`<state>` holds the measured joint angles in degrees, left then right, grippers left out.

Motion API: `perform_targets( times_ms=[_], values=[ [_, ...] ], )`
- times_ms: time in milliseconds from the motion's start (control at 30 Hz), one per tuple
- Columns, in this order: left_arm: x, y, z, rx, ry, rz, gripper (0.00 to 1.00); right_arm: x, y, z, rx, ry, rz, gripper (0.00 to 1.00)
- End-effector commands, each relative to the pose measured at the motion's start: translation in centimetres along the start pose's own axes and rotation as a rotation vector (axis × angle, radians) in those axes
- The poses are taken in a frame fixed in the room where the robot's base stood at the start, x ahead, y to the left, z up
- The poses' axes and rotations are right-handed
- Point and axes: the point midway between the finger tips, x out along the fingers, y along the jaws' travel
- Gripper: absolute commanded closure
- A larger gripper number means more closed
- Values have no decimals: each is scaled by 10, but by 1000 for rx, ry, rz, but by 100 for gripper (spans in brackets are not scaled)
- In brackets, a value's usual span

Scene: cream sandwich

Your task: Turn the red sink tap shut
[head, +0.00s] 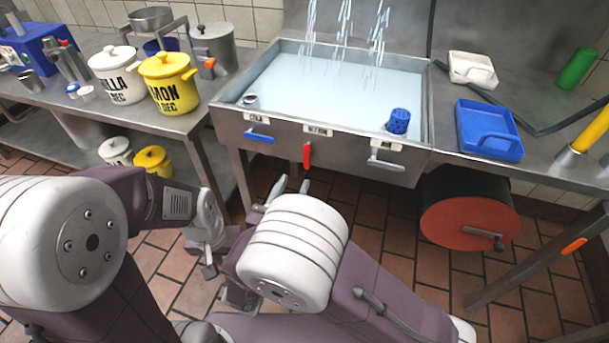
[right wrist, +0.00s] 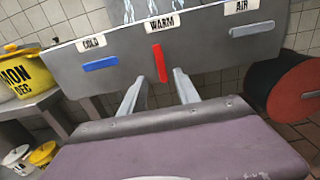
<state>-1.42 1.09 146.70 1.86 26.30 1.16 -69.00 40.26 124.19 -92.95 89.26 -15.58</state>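The red tap handle (head: 307,155) hangs down, almost vertical, on the sink's front panel. In the right wrist view the red handle (right wrist: 160,63) sits under a WARM label (right wrist: 164,22). My right gripper (head: 291,187) is open and empty below the panel. In the right wrist view its two fingers (right wrist: 160,91) are spread, with the handle's lower end showing between their tips; I see no grip on it. Water streams (head: 343,25) fall into the sink basin (head: 335,85). My left gripper (head: 205,258) is low at the left, partly hidden, its opening unclear.
A blue handle (head: 259,136) and a grey handle (head: 386,163) flank the red one, both roughly level. A red drum (head: 465,215) is under the counter at right. Yellow (head: 172,85) and white (head: 117,80) pots stand on the left counter. Brick floor lies below the sink.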

Motion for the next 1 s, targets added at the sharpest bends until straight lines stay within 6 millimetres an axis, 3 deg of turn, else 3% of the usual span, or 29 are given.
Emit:
perform_targets(
  times_ms=[167, 400, 600, 900, 933, 1000],
  values=[
    [1, 0, 0, 0, 1, 0, 64, 8, 0, 2, 1, -2, 0, 62],
    [15, 0, 1, 0, 1, 0, 64, 58, -1, 0, 3, 0, -6, 62],
    [20, 0, 2, 0, 1, 0, 64, 86, -1, 1, 2, 0, -3, 62],
    [20, 0, 2, 0, 1, 0, 64, 91, 0, 2, 1, 1, 0, 62],
    [20, 0, 2, 0, 1, 0, 64, 91, 0, 2, 1, 1, 0, 65],
    [20, 0, 2, 0, 1, 0, 64, 91, 0, 2, 1, 1, 0, 84]
  ],
)
